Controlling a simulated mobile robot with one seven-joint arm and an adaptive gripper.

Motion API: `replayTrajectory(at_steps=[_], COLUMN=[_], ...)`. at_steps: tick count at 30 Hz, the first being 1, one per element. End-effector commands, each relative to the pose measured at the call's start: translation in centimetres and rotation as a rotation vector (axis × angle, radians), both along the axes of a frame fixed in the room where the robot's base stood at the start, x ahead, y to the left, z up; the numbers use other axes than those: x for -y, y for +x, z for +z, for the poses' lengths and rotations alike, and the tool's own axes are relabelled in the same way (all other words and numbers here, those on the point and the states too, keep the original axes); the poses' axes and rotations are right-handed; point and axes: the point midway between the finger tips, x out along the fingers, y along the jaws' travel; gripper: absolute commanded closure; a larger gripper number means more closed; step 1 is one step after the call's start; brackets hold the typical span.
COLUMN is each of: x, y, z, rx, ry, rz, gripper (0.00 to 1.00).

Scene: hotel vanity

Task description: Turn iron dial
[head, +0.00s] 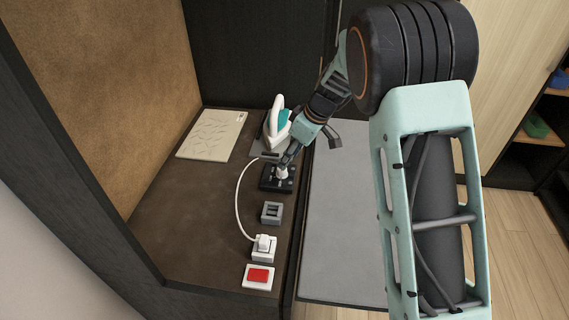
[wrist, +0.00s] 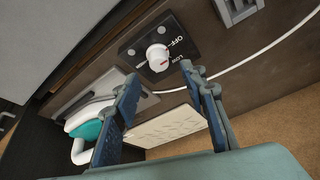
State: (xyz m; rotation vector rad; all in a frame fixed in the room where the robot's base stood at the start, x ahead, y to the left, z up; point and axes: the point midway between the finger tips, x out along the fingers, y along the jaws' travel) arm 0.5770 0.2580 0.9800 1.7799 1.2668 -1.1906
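The iron dial is a white round knob with a small red mark (wrist: 158,57), set on a black panel (wrist: 130,50) with printed "OFF" and "LOW" labels. In the head view the dial (head: 281,173) sits on the black panel (head: 268,184) near the front edge of the brown counter. My gripper (wrist: 160,73) is open, with its two blue-padded fingers apart and nothing held. The knob shows just beyond the fingertips, roughly between them. In the head view my gripper (head: 288,158) is right at the dial and partly hides it. Whether it touches cannot be told.
The iron (head: 277,124), white and teal, stands on a grey rest behind the dial. A patterned white board (head: 212,135) lies back left. A grey socket (head: 272,212), a white plug with cord (head: 264,246) and a red switch (head: 258,276) sit in front.

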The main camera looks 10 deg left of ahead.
Motion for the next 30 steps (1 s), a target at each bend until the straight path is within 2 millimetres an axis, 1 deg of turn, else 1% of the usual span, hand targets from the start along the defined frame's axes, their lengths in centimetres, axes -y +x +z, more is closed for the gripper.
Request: replayTrajectory(at_steps=[1, 4, 10, 15, 22, 23, 30], x=[-0.4, -0.9, -1.9, -2.1, -2.1, -2.1, -2.1], y=[0.0, 0.3, 0.6, 0.8, 0.8, 0.8, 0.8], z=[-1.0, -2.6, -4.6, -5.3, -5.4, -5.4, -5.3], rx=[-0.003, -0.002, 0.001, 0.002, 0.002, 0.002, 0.002], ry=[-0.003, -0.003, -0.001, -0.002, -0.001, -0.001, -0.001], rz=[0.002, 0.000, 0.000, 0.001, 0.000, 0.000, 0.000], gripper=[0.61, 0.61, 0.61, 0.61, 0.61, 0.62, 0.89])
